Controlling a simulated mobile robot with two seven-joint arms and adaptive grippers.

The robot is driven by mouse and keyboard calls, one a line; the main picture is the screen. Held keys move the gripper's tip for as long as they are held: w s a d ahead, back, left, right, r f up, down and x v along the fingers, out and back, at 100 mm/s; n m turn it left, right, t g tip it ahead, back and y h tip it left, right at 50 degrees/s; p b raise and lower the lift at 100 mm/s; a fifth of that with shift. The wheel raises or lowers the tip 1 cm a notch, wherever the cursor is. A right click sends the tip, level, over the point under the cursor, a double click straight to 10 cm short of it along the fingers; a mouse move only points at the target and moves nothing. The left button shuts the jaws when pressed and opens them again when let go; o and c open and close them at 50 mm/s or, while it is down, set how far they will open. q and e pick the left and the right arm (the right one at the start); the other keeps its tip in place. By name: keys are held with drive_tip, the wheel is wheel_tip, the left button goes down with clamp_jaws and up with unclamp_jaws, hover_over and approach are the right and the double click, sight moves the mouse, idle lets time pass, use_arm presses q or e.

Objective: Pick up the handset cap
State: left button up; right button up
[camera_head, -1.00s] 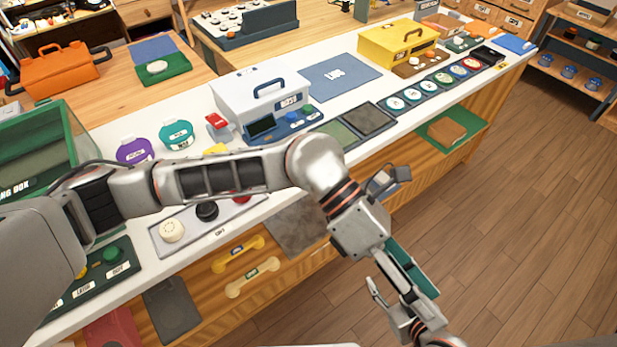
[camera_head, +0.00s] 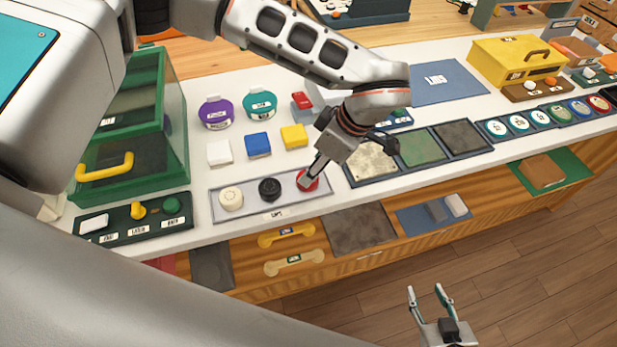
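A grey tray labelled CAPS (camera_head: 250,207) lies near the front edge of the white counter. It holds a cream cap (camera_head: 231,198), a black cap (camera_head: 269,188) and a red cap (camera_head: 309,184). My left gripper (camera_head: 309,178) points down at the red cap, and its fingertips overlap and partly hide it. I cannot tell whether they touch or grip it. My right gripper (camera_head: 430,292) is open and empty, low in front of the counter and over the floor.
White (camera_head: 219,153), blue (camera_head: 258,145) and yellow (camera_head: 294,137) blocks lie behind the tray. A green glass box (camera_head: 170,160) stands left. Square pads in a dark frame (camera_head: 420,147) lie right. Yellow (camera_head: 287,236) and cream (camera_head: 295,262) handsets are below the counter edge.

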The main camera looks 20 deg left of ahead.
sight(314, 186)
use_arm(q)
drive_tip(key=x, duration=0.5)
drive_tip(key=shift+w+d+f+p, duration=0.15)
drive_tip(key=shift+f+p, duration=0.05)
drive_tip(key=shift+p, duration=0.15)
drive_tip(key=c, duration=0.8)
drive_tip(key=shift+o, duration=0.2)
